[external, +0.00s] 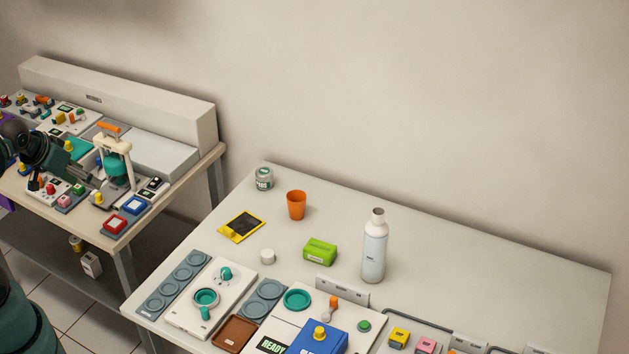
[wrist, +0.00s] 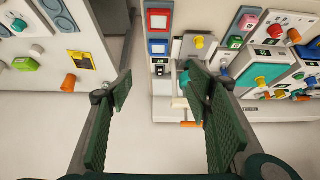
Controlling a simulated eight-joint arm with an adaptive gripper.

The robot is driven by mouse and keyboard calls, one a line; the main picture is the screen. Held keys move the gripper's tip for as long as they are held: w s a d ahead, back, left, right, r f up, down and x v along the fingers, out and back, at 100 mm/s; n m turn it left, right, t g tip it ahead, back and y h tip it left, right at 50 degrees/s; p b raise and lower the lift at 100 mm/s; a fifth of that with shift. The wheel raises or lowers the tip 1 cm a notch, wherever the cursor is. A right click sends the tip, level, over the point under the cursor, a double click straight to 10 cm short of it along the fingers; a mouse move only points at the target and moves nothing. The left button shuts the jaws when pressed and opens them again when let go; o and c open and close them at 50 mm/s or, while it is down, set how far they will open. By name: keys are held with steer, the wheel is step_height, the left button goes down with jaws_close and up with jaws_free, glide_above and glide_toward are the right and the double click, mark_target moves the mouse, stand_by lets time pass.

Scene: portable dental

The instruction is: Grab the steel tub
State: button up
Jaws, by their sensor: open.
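The steel tub (external: 264,178) looks like the small grey tin with a green label, standing upright at the back left corner of the nearer white table. My gripper (external: 82,178) is over the other bench at the left, well away from the tub. In the wrist view my gripper (wrist: 160,72) has its two dark green fingers spread apart with nothing held between them.
An orange cup (external: 297,205) stands close to the tub's right. A yellow-framed tablet (external: 242,226), green box (external: 320,251) and white bottle (external: 374,247) are on the same table. The left bench is crowded, with a white-framed device (external: 115,160) near my gripper. A gap separates the tables.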

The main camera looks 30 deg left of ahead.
steer(key=shift+o, duration=0.3)
steer(key=shift+w+r, duration=0.1)
stand_by(0.4)
steer(key=w+d+r+n+g+p, duration=0.1)
steer(key=w+d+r+n, duration=0.15)
steer(key=w, duration=0.35)
steer(key=w+d+r+n+g+p, duration=0.1)
steer(key=w+r+n, duration=0.1)
steer(key=w+r, duration=0.3)
steer(key=n+g+p, duration=0.5)
steer(key=n+p, duration=0.3)
steer(key=n, duration=0.4)
glide_above(265, 171)
steer(key=f, duration=2)
steer(key=shift+s+a, duration=0.15)
steer(key=shift+a, duration=0.2)
steer(key=shift+w+d+f, duration=0.2)
steer(key=shift+d+f, duration=0.15)
steer(key=shift+f, duration=0.2)
steer(key=shift+f, duration=1.3)
